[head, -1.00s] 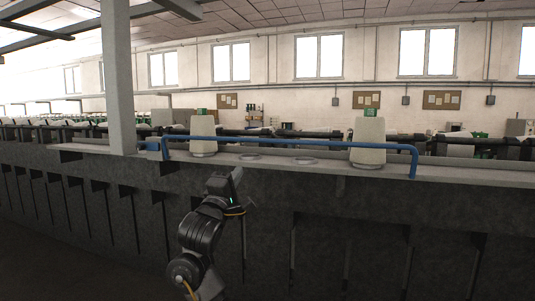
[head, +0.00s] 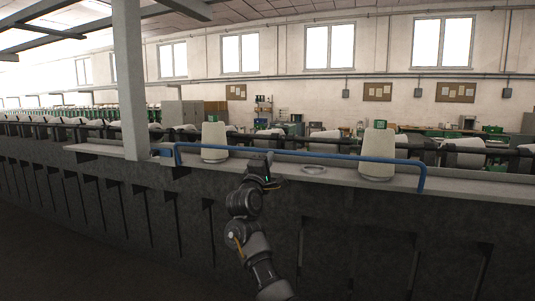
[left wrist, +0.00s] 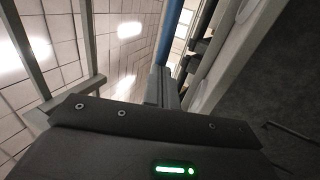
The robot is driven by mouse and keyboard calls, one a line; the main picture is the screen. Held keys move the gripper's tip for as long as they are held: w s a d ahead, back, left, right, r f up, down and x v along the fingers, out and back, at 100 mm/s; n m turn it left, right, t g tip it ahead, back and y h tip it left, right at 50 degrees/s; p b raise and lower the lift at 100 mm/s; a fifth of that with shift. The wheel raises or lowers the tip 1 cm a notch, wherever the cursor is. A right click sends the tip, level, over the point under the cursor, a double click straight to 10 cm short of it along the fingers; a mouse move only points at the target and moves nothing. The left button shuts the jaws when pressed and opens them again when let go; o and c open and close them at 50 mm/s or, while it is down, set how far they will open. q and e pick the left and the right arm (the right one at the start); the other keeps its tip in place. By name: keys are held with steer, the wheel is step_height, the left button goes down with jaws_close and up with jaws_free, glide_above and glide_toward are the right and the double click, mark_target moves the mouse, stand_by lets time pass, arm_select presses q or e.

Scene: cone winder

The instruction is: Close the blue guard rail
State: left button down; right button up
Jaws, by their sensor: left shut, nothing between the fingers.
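The blue guard rail (head: 300,156) runs along the front edge of the grey shelf in the head view, with a bent-down end at each side. Its left end meets a small blue block near the pillar. My left gripper (head: 262,157) is shut and empty, at the rail's left half; in the picture its tip overlaps the rail, and I cannot tell whether it touches. In the left wrist view the rail (left wrist: 171,30) shows as a blue bar just beyond the shut fingers (left wrist: 163,85). My right gripper is not in view.
Two pale cones stand on the shelf behind the rail, one left (head: 214,142) and one right (head: 377,155). A flat round disc (head: 314,169) lies between them. A grey pillar (head: 131,80) rises left of the rail. The dark machine front (head: 340,235) lies below.

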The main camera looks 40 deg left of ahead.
arm_select(q)
steer(key=shift+a, duration=0.1)
steer(key=shift+r+b+x, duration=0.25)
steer(key=shift+b+x, duration=0.6)
steer(key=shift+x, duration=0.35)
steer(key=shift+s, duration=0.1)
